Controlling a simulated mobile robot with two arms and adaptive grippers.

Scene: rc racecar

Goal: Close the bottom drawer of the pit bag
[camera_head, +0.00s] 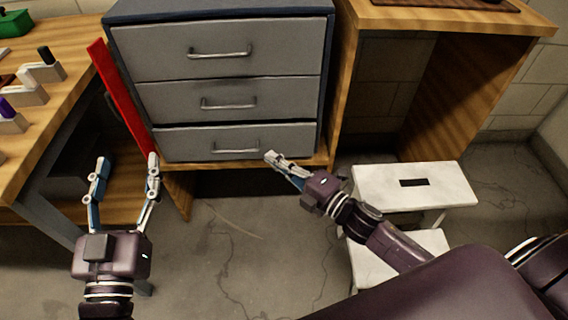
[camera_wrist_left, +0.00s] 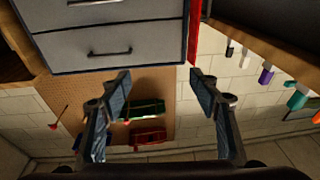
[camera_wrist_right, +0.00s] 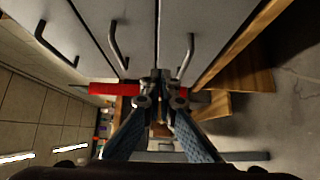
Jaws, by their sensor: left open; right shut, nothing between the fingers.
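The pit bag (camera_head: 216,12) is a dark blue cabinet with three grey drawers, each with a metal bar handle. The bottom drawer (camera_head: 180,145) looks nearly flush, with a thin dark gap along its top edge; I cannot tell whether it is fully in. My right gripper (camera_head: 272,156) is shut and empty, just in front of the bottom drawer's lower right part. In the right wrist view its fingertips (camera_wrist_right: 157,80) are close to the drawer fronts and handles; contact is unclear. My left gripper (camera_head: 126,165) is open and empty, left of the cabinet and apart from it.
A red panel (camera_head: 120,95) leans along the cabinet's left side. A wooden bench (camera_head: 75,70) with small bottles in holders stands at left. A white step stool (camera_head: 440,188) stands at right below a wooden desk (camera_head: 440,18). The floor in front is clear.

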